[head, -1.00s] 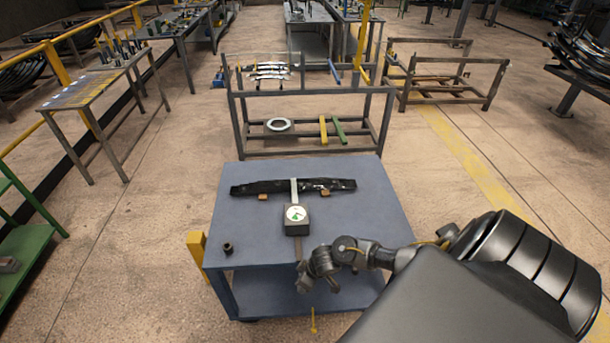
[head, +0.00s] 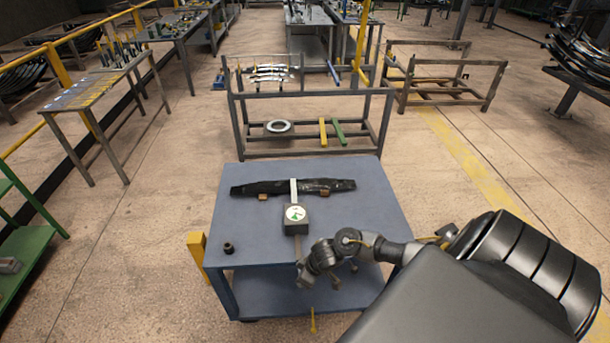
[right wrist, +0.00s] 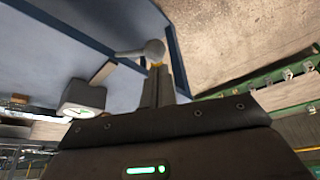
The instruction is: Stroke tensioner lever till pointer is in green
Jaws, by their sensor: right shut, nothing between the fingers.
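The tensioner (head: 296,219) is a dark box with a white dial carrying green. It stands on a blue table (head: 245,195); its pointer is too small to read. A pale strap (head: 294,190) runs from it over a dark leaf spring. In the right wrist view, the box (right wrist: 82,98) is at left and the lever's round grey knob (right wrist: 154,50) is just beyond my right gripper (right wrist: 158,76). That gripper is shut and empty; I cannot tell whether it touches the knob. My left gripper is not in view.
The leaf spring (head: 325,186) rests on small wooden blocks. A small dark cylinder (head: 228,247) stands at the table's left front. A yellow post (head: 197,250) is at its left side. A metal rack (head: 310,93) stands behind. The floor left of the table is clear.

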